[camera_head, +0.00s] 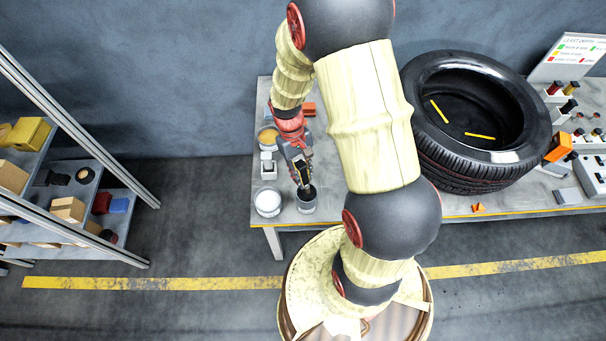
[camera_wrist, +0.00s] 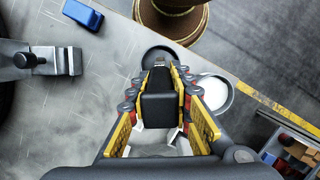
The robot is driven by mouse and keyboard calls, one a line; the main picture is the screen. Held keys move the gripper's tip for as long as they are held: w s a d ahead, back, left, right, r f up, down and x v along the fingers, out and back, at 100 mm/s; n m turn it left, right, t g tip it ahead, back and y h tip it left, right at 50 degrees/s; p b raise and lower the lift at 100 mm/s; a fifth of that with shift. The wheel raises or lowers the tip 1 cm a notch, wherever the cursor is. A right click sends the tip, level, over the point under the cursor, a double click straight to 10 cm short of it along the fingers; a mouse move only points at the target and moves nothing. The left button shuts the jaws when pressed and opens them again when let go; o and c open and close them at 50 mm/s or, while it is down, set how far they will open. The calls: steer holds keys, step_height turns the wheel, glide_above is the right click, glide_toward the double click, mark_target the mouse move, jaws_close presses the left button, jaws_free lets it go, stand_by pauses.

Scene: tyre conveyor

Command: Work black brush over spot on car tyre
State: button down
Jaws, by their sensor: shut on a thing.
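My gripper (camera_head: 304,182) points down over a dark-topped pot (camera_head: 306,203) at the table's front left. In the wrist view, my gripper (camera_wrist: 160,75) is shut on the black brush (camera_wrist: 158,108), whose dark block sits between the yellow-padded fingers. The brush's lower end is hidden; it seems to be at or in the pot, but I cannot tell how deep. The dark pot also shows in the wrist view (camera_wrist: 160,53) beyond the fingertips. The car tyre (camera_head: 450,158) lies tilted on the table at right, well apart from my gripper. A pale patch (camera_head: 505,157) shows on its near sidewall.
A white-filled tub (camera_head: 268,202) stands just left of the pot, and a tan-filled tub (camera_head: 268,137) is behind. An orange block (camera_head: 558,148) and small parts crowd the table's right. A shelf rack (camera_head: 75,200) stands at far left.

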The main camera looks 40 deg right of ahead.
mark_target(302, 165)
steer(key=shift+f+b, duration=0.7)
steer(key=shift+f, duration=0.55)
stand_by(0.5)
steer(key=shift+r+p, duration=2.15)
steer(key=shift+r, duration=0.6)
